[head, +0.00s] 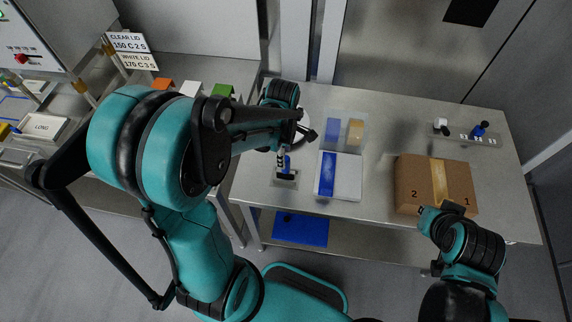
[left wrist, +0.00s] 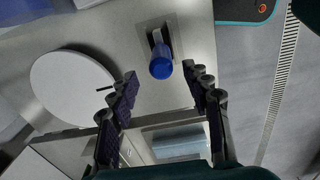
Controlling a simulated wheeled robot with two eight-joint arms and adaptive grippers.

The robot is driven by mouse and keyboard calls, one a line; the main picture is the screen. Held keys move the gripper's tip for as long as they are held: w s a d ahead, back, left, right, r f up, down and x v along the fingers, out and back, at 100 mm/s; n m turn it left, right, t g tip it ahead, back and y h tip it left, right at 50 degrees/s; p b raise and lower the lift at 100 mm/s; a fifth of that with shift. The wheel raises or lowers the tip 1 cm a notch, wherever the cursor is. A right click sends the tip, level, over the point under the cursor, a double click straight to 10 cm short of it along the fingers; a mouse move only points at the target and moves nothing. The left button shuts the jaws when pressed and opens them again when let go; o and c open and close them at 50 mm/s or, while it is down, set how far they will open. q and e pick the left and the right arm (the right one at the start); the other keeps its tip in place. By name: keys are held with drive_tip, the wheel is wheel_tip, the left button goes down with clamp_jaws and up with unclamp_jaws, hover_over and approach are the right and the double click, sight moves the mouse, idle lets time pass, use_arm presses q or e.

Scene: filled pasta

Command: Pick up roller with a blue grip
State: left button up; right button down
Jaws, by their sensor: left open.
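The roller with a blue grip (head: 287,163) stands on a small metal plate (head: 291,182) near the left end of the steel table. In the left wrist view its blue grip (left wrist: 161,65) points toward the camera, and a dark part shows behind it on the plate. My left gripper (head: 298,140) is just above and behind the roller in the head view. In the left wrist view its two fingers (left wrist: 163,86) are open and apart, with the grip showing between and slightly beyond the tips, not clasped. My right gripper (head: 435,218) is near the cardboard box; its fingers are unclear.
A white round disc (left wrist: 72,88) lies beside the roller. A white box with a blue stripe (head: 349,178), a clear bin (head: 343,130) and a cardboard box (head: 411,178) stand to the right. A numbered rack (head: 464,140) holds another blue-handled item at the back right.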

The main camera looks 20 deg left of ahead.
sight(287, 173)
use_arm(q)
drive_tip(key=shift+a+f, duration=0.15)
drive_tip(key=shift+f, duration=0.15)
drive_tip(key=shift+n, duration=0.3)
drive_tip(key=f, duration=0.2)
drive_tip(key=f+b, duration=0.1)
drive_tip(key=f, duration=0.2)
drive_tip(key=f+b, duration=0.1)
drive_tip(key=f, duration=0.1)
drive_tip(key=shift+d+f, duration=0.3)
drive_tip(key=shift+d, duration=0.1)
clamp_jaws()
